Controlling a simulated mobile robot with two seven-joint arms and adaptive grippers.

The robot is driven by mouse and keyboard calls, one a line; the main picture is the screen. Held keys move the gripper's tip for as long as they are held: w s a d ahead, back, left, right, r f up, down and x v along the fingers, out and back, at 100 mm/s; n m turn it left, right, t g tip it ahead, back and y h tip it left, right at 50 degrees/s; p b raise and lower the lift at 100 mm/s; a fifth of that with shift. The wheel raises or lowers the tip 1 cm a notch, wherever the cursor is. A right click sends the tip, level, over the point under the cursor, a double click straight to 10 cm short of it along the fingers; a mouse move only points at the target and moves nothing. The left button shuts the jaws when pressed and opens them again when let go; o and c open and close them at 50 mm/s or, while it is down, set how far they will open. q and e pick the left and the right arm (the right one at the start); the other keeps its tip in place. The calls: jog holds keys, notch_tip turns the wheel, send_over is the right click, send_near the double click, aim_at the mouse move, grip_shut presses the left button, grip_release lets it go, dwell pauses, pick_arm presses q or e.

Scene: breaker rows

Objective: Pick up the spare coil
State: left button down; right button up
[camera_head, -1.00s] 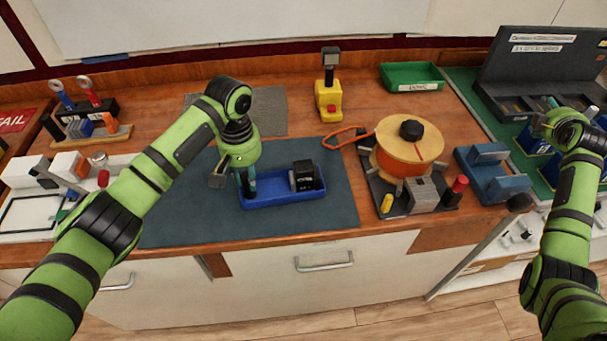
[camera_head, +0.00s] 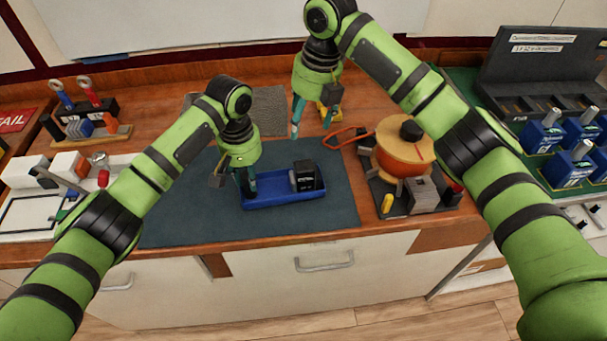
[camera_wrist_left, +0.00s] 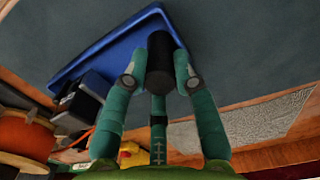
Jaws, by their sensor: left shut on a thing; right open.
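A black cylinder (camera_wrist_left: 160,65), which I take for the spare coil, is between the fingers of my left gripper (camera_wrist_left: 155,80) in the left wrist view. The left gripper is shut on it at the left end of the blue tray (camera_head: 275,201). In the head view the left gripper (camera_head: 247,185) points down there and mostly hides the cylinder. I cannot tell whether the cylinder touches the tray floor. A black labelled block (camera_head: 306,176) stands in the tray's right part. My right gripper (camera_head: 313,117) is open and empty above the back right of the dark mat.
The dark mat (camera_head: 190,215) has free room around the tray. An orange spool (camera_head: 400,150) stands to its right, with an orange loop beside it. Blue breakers (camera_head: 568,168) stand at the far right. A tool stand (camera_head: 90,120) is at the left.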

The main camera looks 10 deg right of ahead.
jog(key=s+n+h, duration=0.1)
jog(key=s+n, duration=0.1)
jog(key=g, duration=0.1)
send_over(304, 167)
jog(key=shift+h, duration=0.4)
jog(key=f, duration=0.5)
jog(key=shift+d+f, duration=0.15)
jog(key=shift+d, duration=0.1)
jog(key=f, duration=0.6)
jog(key=shift+a+f, duration=0.2)
jog(key=shift+a, duration=0.05)
grip_shut()
